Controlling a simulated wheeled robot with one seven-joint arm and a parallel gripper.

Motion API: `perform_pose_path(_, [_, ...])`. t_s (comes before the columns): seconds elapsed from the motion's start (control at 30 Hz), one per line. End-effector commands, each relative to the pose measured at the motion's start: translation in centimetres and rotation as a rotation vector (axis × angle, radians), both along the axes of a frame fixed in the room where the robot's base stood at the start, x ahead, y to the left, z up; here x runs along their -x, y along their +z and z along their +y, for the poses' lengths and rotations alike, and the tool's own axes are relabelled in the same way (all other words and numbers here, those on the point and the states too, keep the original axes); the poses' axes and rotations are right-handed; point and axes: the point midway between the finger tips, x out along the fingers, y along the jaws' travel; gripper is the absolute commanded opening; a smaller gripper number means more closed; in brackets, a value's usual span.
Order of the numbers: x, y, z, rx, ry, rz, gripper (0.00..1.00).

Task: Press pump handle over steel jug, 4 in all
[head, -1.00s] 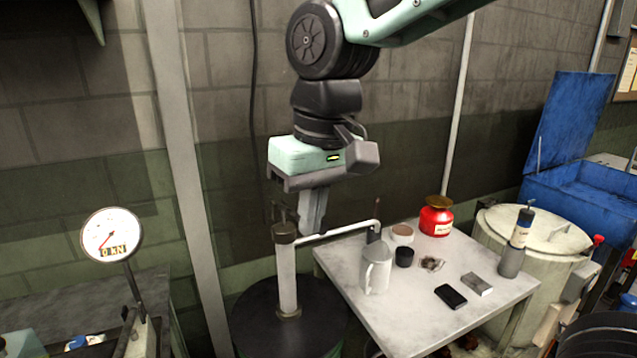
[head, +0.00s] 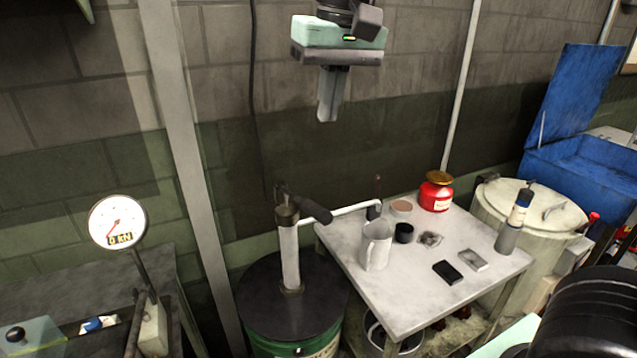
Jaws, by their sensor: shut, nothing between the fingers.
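The pump stands upright on a dark-topped green drum (head: 258,318). Its white barrel (head: 290,258) has a dark head, and its dark pump handle (head: 316,210) slopes down to the right from that head. A white spout (head: 345,209) runs right from the pump over the table. The steel jug (head: 376,246) stands upright on the table's left part, near the spout's end. I cannot see inside the jug. My gripper (head: 328,116) points down, shut and empty, well above the pump handle and apart from it.
The pale table (head: 408,289) also holds a black cup (head: 404,233), a red can (head: 435,194), a black block (head: 447,272) and a bottle (head: 511,230). A dial gauge (head: 117,222) stands at left. A pale drum and blue bin (head: 590,175) stand at right.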

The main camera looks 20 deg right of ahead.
Motion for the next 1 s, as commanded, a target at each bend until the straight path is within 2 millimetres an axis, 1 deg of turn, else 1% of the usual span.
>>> perform_pose_path(0.17, [-0.2, -1.6, 0.1, 0.001, 0.001, 0.004, 0.00])
perform_pose_path(0.57, [-1.4, -9.5, 0.6, 0.002, 0.002, 0.007, 0.00])
perform_pose_path(0.7, [-0.8, -11.5, 1.1, 0.002, 0.002, 0.006, 0.00])
perform_pose_path(0.83, [-0.5, -12.7, 1.3, 0.001, 0.002, 0.003, 0.00])
perform_pose_path(1.0, [-0.3, -13.5, 1.4, 0.000, 0.001, 0.002, 0.00])
